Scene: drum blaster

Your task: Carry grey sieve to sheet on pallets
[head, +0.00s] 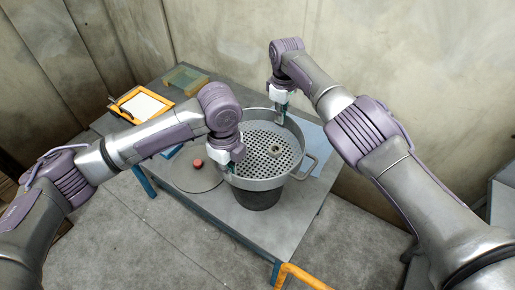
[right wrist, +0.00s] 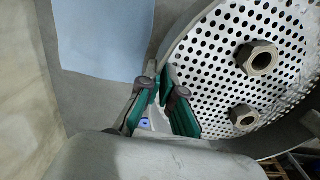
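The grey sieve (head: 262,183), a wide round pan with a perforated floor and a loop handle on its right, stands level over a dark bucket (head: 257,199) on the table. Metal nuts lie in it; two show in the right wrist view (right wrist: 257,57). My left gripper (head: 231,165) is at the sieve's left rim; its fingers are mostly hidden. My right gripper (head: 281,116) is at the far rim. In the right wrist view its green fingers (right wrist: 160,88) are close together on either side of the sieve's wall. No sheet on pallets can be made out.
A light blue sheet (head: 316,137) lies on the grey table (head: 270,238) behind the sieve. A round plate with a red knob (head: 198,163), an orange-framed board (head: 145,105) and a green tray (head: 186,79) are to the left. An orange rail (head: 300,276) stands in front. Walls close the back.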

